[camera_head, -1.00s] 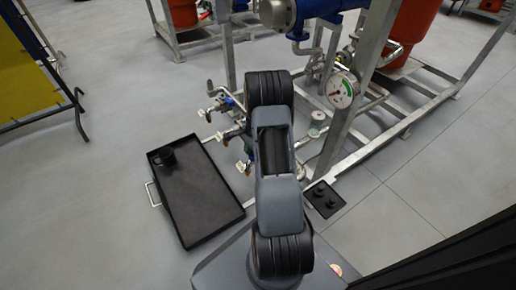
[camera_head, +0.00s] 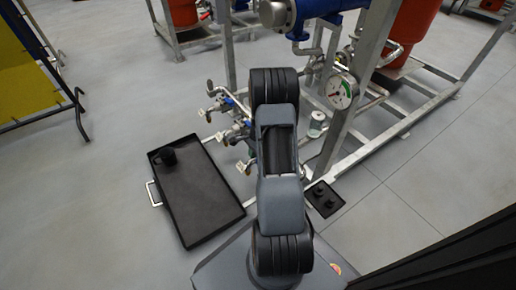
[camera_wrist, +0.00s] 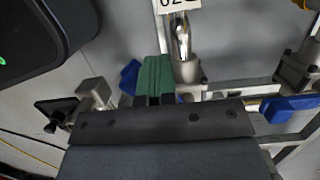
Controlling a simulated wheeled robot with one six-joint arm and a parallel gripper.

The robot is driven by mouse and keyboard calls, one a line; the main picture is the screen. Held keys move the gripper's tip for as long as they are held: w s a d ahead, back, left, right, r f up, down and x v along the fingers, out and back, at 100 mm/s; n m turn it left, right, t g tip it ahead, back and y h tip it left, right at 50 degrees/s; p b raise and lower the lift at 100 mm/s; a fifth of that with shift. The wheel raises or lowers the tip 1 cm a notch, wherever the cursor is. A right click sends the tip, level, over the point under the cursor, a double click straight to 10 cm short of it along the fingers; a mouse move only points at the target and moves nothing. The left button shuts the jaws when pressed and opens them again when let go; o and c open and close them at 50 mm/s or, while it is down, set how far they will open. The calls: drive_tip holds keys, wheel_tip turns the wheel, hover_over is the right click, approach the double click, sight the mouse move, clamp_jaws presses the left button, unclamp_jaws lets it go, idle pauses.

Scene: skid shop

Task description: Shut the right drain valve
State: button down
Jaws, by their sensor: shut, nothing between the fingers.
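Several small metal drain valves on pipe stubs stand left of my arm in the head view, among them a far one (camera_head: 214,112) and a near one (camera_head: 244,166). I cannot tell which is the right drain valve. In the wrist view, one blue handle (camera_wrist: 130,77) shows just left of my gripper (camera_wrist: 155,62), and another blue handle (camera_wrist: 289,108) lies farther right. My gripper's green fingers are shut and empty, beside a metal valve body (camera_wrist: 187,71). Whether they touch a handle is unclear.
A black tray (camera_head: 202,222) with a dark cup (camera_head: 167,157) lies on the floor at left. A pressure gauge (camera_head: 342,91) is on the steel frame (camera_head: 348,120) at right. A small black plate (camera_head: 325,200) lies right of my arm. A white tag (camera_wrist: 180,4) hangs above the valve.

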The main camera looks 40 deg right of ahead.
drive_tip(key=shift+s, duration=0.55)
drive_tip(key=shift+s+d, duration=0.1)
drive_tip(key=shift+s, duration=0.05)
drive_tip(key=shift+s+d+p, duration=0.3)
drive_tip(key=shift+s, duration=0.6)
drive_tip(key=shift+s+d, duration=0.1)
drive_tip(key=shift+s+d, duration=0.55)
drive_tip(key=shift+s, duration=0.3)
drive_tip(key=shift+s+d, duration=0.7)
drive_tip(key=shift+d, duration=0.05)
drive_tip(key=shift+a+p, duration=0.15)
drive_tip(key=shift+p, duration=0.15)
